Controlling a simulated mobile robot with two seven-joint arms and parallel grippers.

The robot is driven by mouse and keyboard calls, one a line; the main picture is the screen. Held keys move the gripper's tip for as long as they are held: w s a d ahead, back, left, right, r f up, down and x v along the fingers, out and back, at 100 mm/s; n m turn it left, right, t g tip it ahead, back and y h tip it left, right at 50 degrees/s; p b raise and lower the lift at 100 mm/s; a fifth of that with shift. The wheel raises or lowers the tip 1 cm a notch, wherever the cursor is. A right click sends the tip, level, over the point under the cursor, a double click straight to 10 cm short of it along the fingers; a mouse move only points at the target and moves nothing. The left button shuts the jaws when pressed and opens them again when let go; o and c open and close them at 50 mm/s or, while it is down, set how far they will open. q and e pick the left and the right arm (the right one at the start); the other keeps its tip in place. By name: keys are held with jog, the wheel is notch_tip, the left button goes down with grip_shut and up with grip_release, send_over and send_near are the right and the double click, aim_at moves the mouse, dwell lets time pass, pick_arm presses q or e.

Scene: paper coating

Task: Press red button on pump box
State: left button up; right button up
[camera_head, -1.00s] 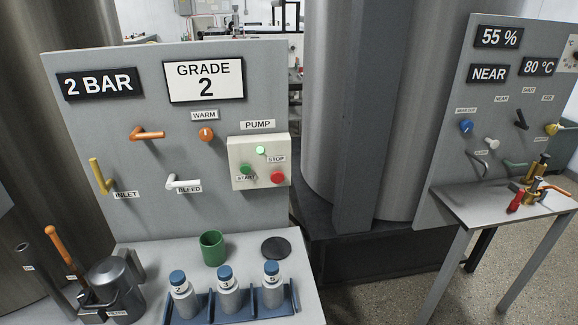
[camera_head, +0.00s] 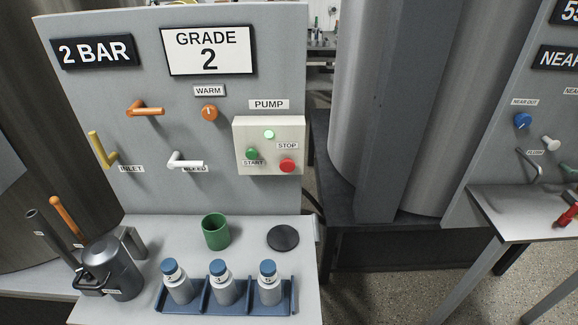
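The pump box (camera_head: 241,134) is a pale box on the right part of the grey panel, under a PUMP label (camera_head: 269,104). It carries a red button (camera_head: 287,165) at its lower right, under the STOP label (camera_head: 287,145). A green button (camera_head: 252,154) sits at its lower left, by the START label. A pale green lamp (camera_head: 269,134) near its top looks lit. Nothing covers the box. Neither of my grippers shows in the view.
The panel also bears an orange lever (camera_head: 145,110), a yellow lever (camera_head: 101,150), a white lever (camera_head: 186,162) and an orange knob (camera_head: 209,113). Below stand a green cup (camera_head: 215,231), a black disc (camera_head: 283,238), a blue bottle rack (camera_head: 205,308) and a metal filter pot (camera_head: 113,268).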

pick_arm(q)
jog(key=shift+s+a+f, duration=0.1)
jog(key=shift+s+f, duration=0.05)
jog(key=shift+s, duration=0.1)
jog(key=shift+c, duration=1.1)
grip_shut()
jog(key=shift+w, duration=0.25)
